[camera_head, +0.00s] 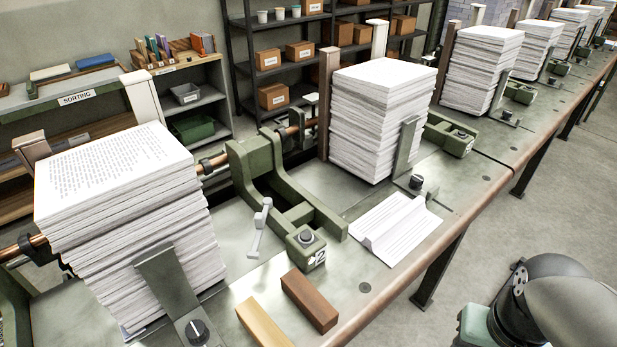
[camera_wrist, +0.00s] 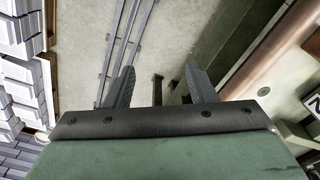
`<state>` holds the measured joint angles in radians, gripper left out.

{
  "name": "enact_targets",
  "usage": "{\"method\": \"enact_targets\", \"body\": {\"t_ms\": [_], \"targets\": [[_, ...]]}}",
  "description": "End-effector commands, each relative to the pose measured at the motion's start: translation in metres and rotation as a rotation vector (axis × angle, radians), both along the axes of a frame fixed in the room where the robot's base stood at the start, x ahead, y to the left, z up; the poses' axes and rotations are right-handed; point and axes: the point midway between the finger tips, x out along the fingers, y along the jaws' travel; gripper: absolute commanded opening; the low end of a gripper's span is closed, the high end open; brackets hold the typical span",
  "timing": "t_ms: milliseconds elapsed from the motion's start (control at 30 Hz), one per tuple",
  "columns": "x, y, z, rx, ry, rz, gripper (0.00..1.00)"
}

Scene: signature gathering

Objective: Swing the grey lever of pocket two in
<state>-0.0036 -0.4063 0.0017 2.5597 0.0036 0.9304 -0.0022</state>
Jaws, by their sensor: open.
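A small grey lever (camera_head: 260,228) with a rounded knob stands on the bench next to the green bracket of pocket two (camera_head: 305,243), which carries a "2" label and a black knob. The lever leans slightly to the left of that bracket. In the wrist view my gripper (camera_wrist: 158,88) has its two dark fingers spread wide with nothing between them. It points at the floor beyond the bench's edge, away from the lever. In the head view only my arm shows at the lower right; my gripper is out of that picture.
Tall paper stacks (camera_head: 118,200) and (camera_head: 375,120) stand left and right of the pocket. A folded sheet (camera_head: 393,226), a brown block (camera_head: 309,300) and a tan block (camera_head: 263,325) lie near the bench's front edge. A copper rod (camera_head: 215,161) runs behind. The floor at right is clear.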

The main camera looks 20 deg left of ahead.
Motion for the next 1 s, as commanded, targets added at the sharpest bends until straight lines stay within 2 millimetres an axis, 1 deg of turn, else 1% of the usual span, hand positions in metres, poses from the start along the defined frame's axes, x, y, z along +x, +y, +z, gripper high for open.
{"method": "enact_targets", "body": {"t_ms": [33,67,100,167,267,300,367,400,467,500,600,700,800,833,900,1000], "targets": [[0.001,0.001,0.000,0.003,0.000,0.001,0.36],[0.004,0.003,0.001,0.009,0.001,0.003,0.27],[0.008,0.008,0.002,0.020,0.004,0.006,0.16],[0.020,0.019,0.004,0.049,0.012,0.016,0.00],[0.050,0.055,0.011,0.139,0.033,0.046,0.00],[0.064,0.075,0.014,0.188,0.044,0.064,0.00],[0.085,0.108,0.020,0.273,0.063,0.095,0.00],[0.099,0.131,0.025,0.331,0.076,0.118,0.00],[0.116,0.166,0.032,0.421,0.097,0.154,0.00],[0.126,0.189,0.037,0.480,0.111,0.176,0.00],[0.145,0.238,0.050,0.615,0.141,0.229,0.00],[0.157,0.272,0.062,0.719,0.161,0.269,0.00],[0.163,0.292,0.070,0.782,0.174,0.290,0.00],[0.163,0.295,0.071,0.792,0.178,0.294,0.00],[0.164,0.300,0.074,0.807,0.179,0.300,0.00],[0.165,0.300,0.075,0.810,0.178,0.300,0.00]]}}
